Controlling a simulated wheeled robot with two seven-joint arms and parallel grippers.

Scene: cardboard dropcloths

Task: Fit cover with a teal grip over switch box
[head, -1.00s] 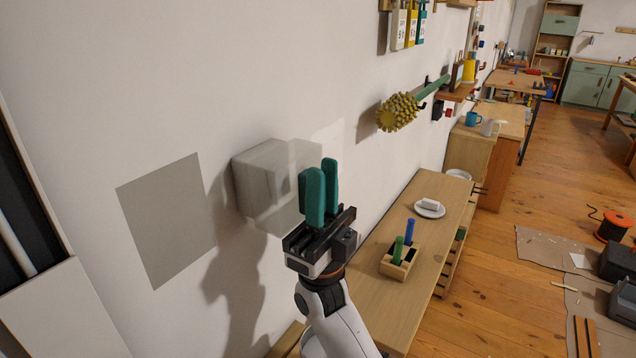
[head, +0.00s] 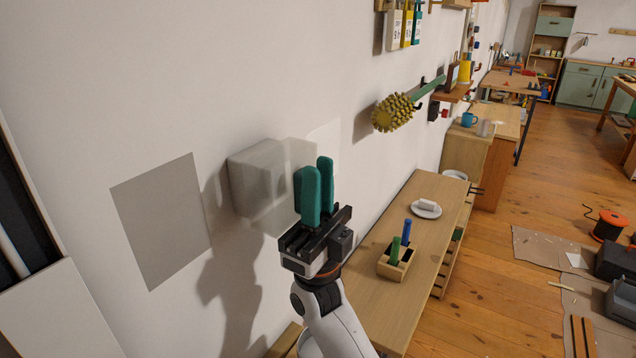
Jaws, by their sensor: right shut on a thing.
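A pale grey switch box (head: 250,182) sticks out from the white wall, left of centre. A clear, see-through cover (head: 291,160) shows at its right side, overlapping it in the picture. I cannot tell whether the cover is around the box or apart from it. My right gripper (head: 314,190), with two upright teal fingers, is close in front of the cover, its fingers shut on it. The teal grip cannot be told apart from the fingers, which hide part of the cover. My left gripper is not in view.
A flat grey square (head: 162,220) is on the wall at left. A wooden bench (head: 425,245) below right carries a wooden holder (head: 394,266) with a green and a blue peg, and a white plate (head: 426,212). A yellow knobbly head (head: 396,112) on a green handle juts from the wall.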

